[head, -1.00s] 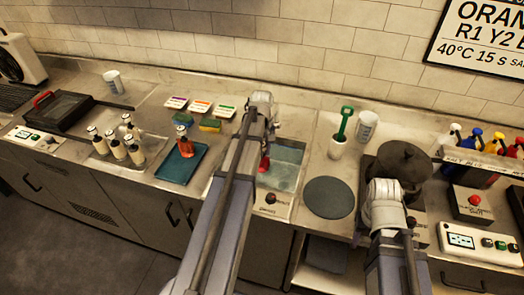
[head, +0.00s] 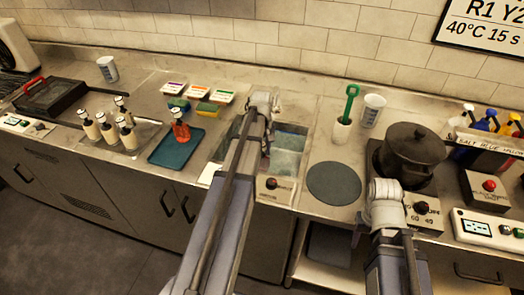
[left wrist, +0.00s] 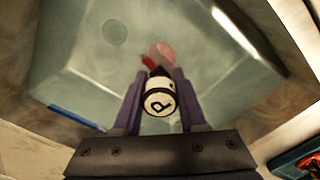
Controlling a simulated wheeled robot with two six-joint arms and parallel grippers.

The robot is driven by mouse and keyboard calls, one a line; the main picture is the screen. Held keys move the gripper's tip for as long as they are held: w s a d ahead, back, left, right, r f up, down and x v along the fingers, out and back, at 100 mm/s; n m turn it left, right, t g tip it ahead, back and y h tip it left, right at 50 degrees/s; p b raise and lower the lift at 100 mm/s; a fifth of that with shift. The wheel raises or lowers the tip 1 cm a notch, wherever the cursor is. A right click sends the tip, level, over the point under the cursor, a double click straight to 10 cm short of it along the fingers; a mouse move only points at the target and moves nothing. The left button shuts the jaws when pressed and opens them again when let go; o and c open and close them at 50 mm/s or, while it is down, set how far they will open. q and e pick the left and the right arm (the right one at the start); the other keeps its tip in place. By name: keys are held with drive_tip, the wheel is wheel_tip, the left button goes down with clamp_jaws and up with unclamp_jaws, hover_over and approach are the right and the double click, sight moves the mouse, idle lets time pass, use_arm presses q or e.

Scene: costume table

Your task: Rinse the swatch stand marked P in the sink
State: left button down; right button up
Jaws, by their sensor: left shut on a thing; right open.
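The swatch stand marked P (left wrist: 160,102) has a white round end with a black P and a pink-red part (left wrist: 158,54) beyond it. My left gripper (left wrist: 153,88) is shut on it, over the sink basin (left wrist: 62,84) with pale, cloudy water. Whether the red part is under the water I cannot tell. In the head view my left gripper (head: 267,138) reaches down at the sink (head: 288,160), and the stand is hidden there. My right gripper (head: 358,238) is open and empty in front of the round grey mat.
A round grey mat (head: 334,182) and a white holder with a green-handled tool (head: 342,130) stand right of the sink. A black pot (head: 408,150) is further right. A blue tray (head: 170,153) with an orange bottle (head: 180,128) lies left, near several pump bottles.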

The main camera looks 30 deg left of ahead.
idle(0.5)
use_arm(q)
drive_tip(key=shift+s+a, duration=0.25)
drive_tip(key=shift+a, duration=0.85)
drive_tip(key=shift+d, duration=0.15)
drive_tip(key=shift+w+d, duration=0.3)
drive_tip(key=shift+d, duration=0.75)
drive_tip(key=shift+w+d, duration=0.25)
drive_tip(key=shift+d, duration=0.8)
drive_tip(key=shift+a, duration=0.1)
drive_tip(key=shift+s+a, duration=0.3)
drive_tip(key=shift+a, duration=0.8)
drive_tip(key=shift+s+a, duration=0.25)
drive_tip(key=shift+a, duration=0.8)
drive_tip(key=shift+d, duration=0.15)
